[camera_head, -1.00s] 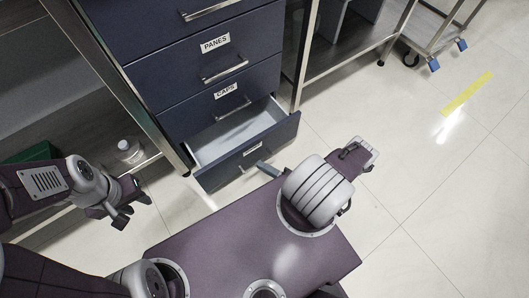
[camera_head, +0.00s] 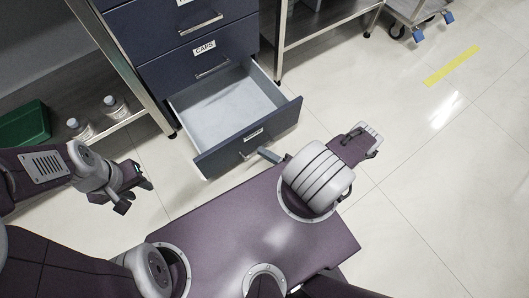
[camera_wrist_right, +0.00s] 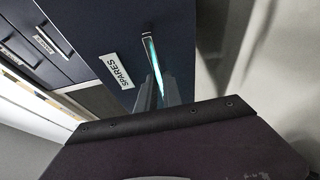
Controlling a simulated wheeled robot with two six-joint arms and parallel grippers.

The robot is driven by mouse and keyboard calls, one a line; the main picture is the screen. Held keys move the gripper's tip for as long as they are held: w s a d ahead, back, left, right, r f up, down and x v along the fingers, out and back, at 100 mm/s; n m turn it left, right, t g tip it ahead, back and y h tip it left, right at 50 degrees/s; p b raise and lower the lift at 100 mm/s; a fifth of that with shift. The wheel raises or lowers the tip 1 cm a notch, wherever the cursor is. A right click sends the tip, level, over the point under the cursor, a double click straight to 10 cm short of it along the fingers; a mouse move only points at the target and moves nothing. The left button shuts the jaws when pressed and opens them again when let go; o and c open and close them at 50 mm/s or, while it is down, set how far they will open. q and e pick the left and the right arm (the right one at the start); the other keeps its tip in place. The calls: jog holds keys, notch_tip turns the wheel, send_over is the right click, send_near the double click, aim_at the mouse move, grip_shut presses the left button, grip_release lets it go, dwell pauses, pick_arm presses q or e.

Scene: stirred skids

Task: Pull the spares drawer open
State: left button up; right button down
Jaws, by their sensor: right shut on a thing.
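The spares drawer (camera_head: 282,122) is the dark blue bottom drawer of the cabinet. It stands well open in the head view, its pale inside showing and empty. In the right wrist view its front (camera_wrist_right: 95,30) carries a SPARES label (camera_wrist_right: 117,71) beside the bar handle (camera_wrist_right: 152,52). My right gripper (camera_head: 267,155) is at the drawer front, partly hidden by my arm in the head view. Its fingers (camera_wrist_right: 160,88) are shut on the handle in the right wrist view. My left gripper (camera_head: 135,196) hangs empty at the left, away from the drawer, its fingers apart.
The CAPS drawer (camera_head: 160,75) above is shut. At the left, a low shelf (camera_head: 112,124) holds a green bin (camera_head: 25,125) and two clear bottles (camera_head: 114,106). A wheeled trolley (camera_head: 418,14) stands at the back right. The floor (camera_head: 430,170) at the right is clear.

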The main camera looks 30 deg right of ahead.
jog(key=c, duration=1.5)
grip_release()
jog(key=shift+d, duration=0.1)
jog(key=p+v, duration=0.2)
jog(key=v, duration=0.7)
